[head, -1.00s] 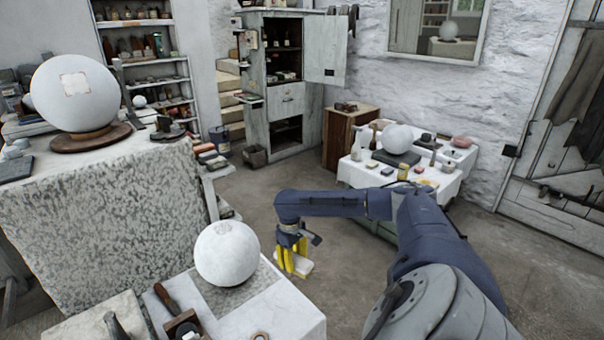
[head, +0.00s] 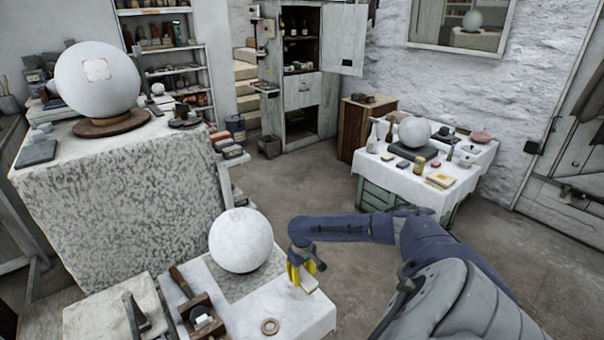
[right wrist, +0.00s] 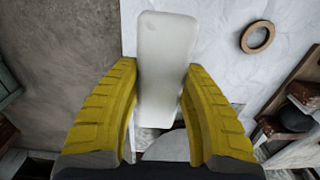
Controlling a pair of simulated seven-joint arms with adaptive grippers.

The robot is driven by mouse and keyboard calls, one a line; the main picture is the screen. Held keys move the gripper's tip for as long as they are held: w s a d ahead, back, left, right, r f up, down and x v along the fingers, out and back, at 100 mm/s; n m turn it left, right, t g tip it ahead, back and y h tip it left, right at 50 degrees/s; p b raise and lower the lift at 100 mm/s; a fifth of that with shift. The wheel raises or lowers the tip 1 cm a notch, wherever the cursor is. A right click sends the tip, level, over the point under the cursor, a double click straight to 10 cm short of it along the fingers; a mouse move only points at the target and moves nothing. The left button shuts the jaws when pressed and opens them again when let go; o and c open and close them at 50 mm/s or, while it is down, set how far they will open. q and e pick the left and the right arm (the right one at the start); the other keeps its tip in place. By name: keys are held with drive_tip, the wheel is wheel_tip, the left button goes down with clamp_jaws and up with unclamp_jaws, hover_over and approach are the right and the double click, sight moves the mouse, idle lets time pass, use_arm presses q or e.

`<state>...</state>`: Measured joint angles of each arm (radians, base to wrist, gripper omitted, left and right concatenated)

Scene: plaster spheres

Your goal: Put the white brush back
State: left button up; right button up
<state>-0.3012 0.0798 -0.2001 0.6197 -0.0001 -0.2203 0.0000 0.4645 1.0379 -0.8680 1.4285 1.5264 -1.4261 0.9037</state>
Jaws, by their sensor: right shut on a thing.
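My right gripper (head: 301,272) has yellow fingers shut on a white, block-shaped brush (head: 309,285). In the right wrist view the brush (right wrist: 165,60) sticks out, long and smooth, from between the two yellow fingers (right wrist: 160,110). The gripper is at the right edge of the near white-topped table (head: 308,312), just right of the plaster sphere (head: 241,240) on it. The brush appears held above the tabletop; I cannot tell the gap. Its bristles cannot be made out. My left gripper is not in view.
A wooden ring (head: 270,326) and a wood tool with a dark knob (head: 200,316) lie on the near table. A large sphere (head: 97,80) stands on the stone block at left. A cloth-covered table (head: 400,183) holds several small items farther back. Open floor lies between.

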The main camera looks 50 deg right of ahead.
sight(302, 273)
drive_tip(key=shift+f, duration=3.75)
drive_tip(key=o, duration=1.2)
drive_tip(key=shift+f, duration=0.15)
drive_tip(key=shift+c, duration=0.2)
wheel_tip(302, 273, up, 12)
drive_tip(key=shift+r, duration=0.15)
